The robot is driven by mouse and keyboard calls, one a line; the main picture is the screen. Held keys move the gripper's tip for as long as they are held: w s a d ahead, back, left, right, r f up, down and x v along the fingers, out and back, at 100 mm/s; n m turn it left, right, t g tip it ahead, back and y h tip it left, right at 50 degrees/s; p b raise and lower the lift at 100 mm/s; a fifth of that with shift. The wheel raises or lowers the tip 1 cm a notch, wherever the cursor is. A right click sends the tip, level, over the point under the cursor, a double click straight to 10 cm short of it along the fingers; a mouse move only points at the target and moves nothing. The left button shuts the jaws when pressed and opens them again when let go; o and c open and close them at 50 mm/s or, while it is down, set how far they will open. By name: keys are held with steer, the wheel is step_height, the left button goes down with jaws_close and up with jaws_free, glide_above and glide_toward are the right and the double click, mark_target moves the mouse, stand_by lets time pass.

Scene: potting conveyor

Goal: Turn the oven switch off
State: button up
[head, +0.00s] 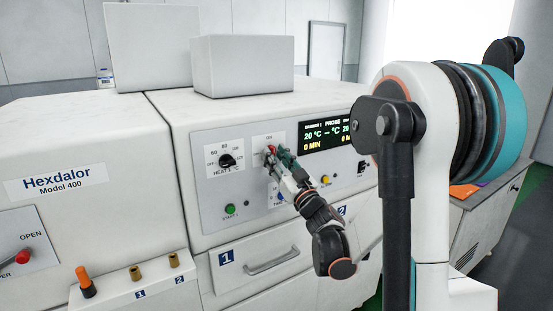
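The oven is the white machine with a grey control panel (215,195). A white switch plate (261,140), with small lettering at its top, sits on the panel between the heat dial and the display. My gripper (272,157) is at this plate and covers its lower part. A small red piece shows at the fingertips; I cannot tell whether it is the switch lever or part of my gripper. The switch's position is hidden. I cannot tell whether the fingers are open, shut or touching the switch.
The black heat dial (227,160) is left of my gripper, with a green start button (230,208) below. A dark display (326,135) and a yellow button (325,180) are to the right. A drawer handle (272,262) juts out below. The left machine has a red-knobbed lever (22,257).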

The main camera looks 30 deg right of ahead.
jaws_close()
steer(key=shift+n, duration=0.5)
steer(key=n+g+y+p, duration=0.1)
steer(key=n+y, duration=0.1)
steer(key=n, duration=0.3)
steer(key=n+g+y, duration=0.1)
steer(key=n+y, duration=0.1)
steer(key=n, duration=0.3)
steer(key=n+g+y+p, duration=0.1)
steer(key=n+y, duration=0.1)
steer(key=n, duration=0.3)
steer(key=shift+d+r+n+g+y+p, duration=0.25)
steer(key=shift+n+g+y+p, duration=0.05)
steer(key=shift+n+g, duration=0.1)
steer(key=n+g+p, duration=0.2)
steer(key=n, duration=0.3)
steer(key=shift+n, duration=0.3)
jaws_free()
